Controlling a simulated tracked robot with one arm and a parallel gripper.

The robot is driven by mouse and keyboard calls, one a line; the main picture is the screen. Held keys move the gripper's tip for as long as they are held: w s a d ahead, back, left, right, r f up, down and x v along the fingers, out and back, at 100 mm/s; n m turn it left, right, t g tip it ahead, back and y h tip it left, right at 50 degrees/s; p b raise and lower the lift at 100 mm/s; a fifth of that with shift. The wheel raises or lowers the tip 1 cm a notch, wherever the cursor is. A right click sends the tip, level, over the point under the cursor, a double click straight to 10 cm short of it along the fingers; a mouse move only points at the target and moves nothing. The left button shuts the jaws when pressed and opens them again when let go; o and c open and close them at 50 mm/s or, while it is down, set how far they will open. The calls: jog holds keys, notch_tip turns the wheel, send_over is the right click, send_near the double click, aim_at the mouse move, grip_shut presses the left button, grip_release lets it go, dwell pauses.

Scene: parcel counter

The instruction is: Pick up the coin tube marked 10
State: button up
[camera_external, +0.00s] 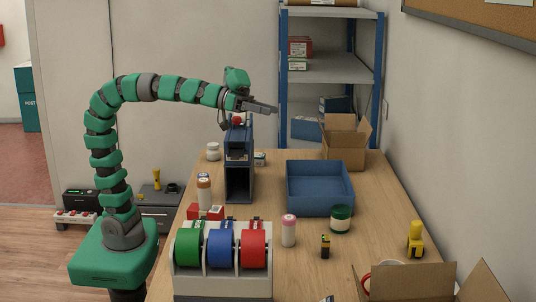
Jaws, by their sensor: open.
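No marking 10 is legible from here, so I cannot tell which item is the coin tube it names. A white cylinder with a pink top (288,231) stands upright right of the tape rolls. A white and brown cylinder (204,192) stands near the table's left edge. A short white jar (213,152) stands farther back on the left. My gripper (268,108) is open and empty, held high above the back of the table and pointing right. It is far from these cylinders and touches nothing.
A dark blue upright device (239,165) stands below my gripper. Green, blue and red tape rolls (221,249) fill the front left. Another carton (415,283) is front right.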

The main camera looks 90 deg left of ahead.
jog(key=w+d+f+n+p, duration=0.15)
jog(key=d+f+p, duration=0.3)
jog(key=d, duration=0.45)
jog(key=w+d+f+n+p, duration=0.1)
jog(key=w+d+f+p, duration=0.3)
jog(key=d, duration=0.4)
jog(key=g+y+p, duration=0.2)
jog(key=y+p, duration=0.6)
jog(key=p, duration=0.3)
send_near(289, 221)
jog(key=shift+n+t, duration=0.3)
jog(key=shift+n, duration=0.05)
jog(key=w+a+f, duration=0.1)
jog(key=w+f, duration=0.1)
jog(key=w, duration=0.1)
jog(key=w+a+f+b, duration=0.1)
jog(key=shift+w+a, duration=0.2)
jog(key=shift+a, duration=0.2)
jog(key=shift+x, duration=2.6)
jog(key=shift+a, duration=0.1)
jog(key=c, duration=1.2)
